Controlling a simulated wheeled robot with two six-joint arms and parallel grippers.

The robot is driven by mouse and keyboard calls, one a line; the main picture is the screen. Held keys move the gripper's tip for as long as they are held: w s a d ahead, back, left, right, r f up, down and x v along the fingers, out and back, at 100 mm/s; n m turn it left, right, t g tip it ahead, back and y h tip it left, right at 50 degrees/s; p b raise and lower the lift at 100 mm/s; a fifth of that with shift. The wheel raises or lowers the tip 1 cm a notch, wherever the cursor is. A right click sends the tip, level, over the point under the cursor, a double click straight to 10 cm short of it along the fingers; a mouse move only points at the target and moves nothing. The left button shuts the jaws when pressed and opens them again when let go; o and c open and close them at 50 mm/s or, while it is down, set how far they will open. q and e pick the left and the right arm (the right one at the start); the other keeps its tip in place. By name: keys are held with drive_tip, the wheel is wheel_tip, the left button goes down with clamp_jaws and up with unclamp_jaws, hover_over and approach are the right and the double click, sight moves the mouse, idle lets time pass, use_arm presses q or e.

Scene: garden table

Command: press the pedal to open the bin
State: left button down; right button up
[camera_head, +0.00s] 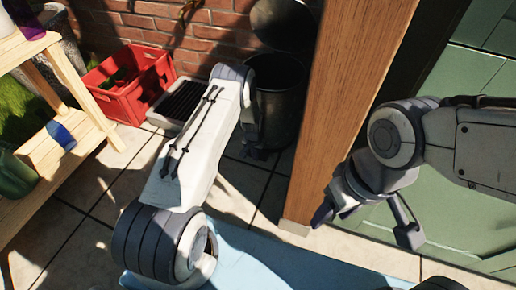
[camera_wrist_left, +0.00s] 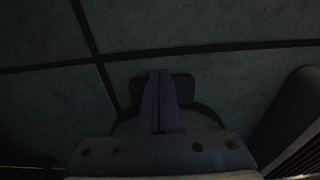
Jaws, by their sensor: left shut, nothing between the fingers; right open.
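The dark metal bin (camera_head: 280,108) stands against the brick wall at the top middle of the head view. Its round lid (camera_head: 283,24) stands raised above the rim at the back. In the left wrist view the dark pedal (camera_wrist_left: 183,88) sticks out from the bin's base above the tiles. My left gripper (camera_wrist_left: 160,75) is shut and empty, its fingertips over the pedal and seemingly pressing on it. In the head view my left arm hides most of this contact. My right gripper (camera_head: 365,224) is open and empty, beside the wooden post and far from the bin.
A wooden shelf (camera_head: 62,130) is at far left. A thick wooden post (camera_head: 345,100) rises right of the bin. Tiled floor (camera_head: 70,215) is partly clear.

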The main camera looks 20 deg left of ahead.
use_arm(q)
drive_tip(key=shift+s+r, duration=0.4)
drive_tip(key=shift+r, duration=0.05)
drive_tip(key=shift+f, duration=0.15)
use_arm(e)
drive_tip(key=shift+r, duration=0.65)
use_arm(q)
wheel_tip(320, 180, up, 10)
drive_tip(key=s+p, duration=0.1)
drive_tip(key=p, duration=0.5)
drive_tip(key=shift+r+p, duration=0.2)
drive_tip(key=shift+p, duration=0.15)
use_arm(e)
wheel_tip(320, 180, up, 6)
drive_tip(key=shift+r, duration=0.25)
use_arm(q)
drive_tip(key=shift+a, duration=0.1)
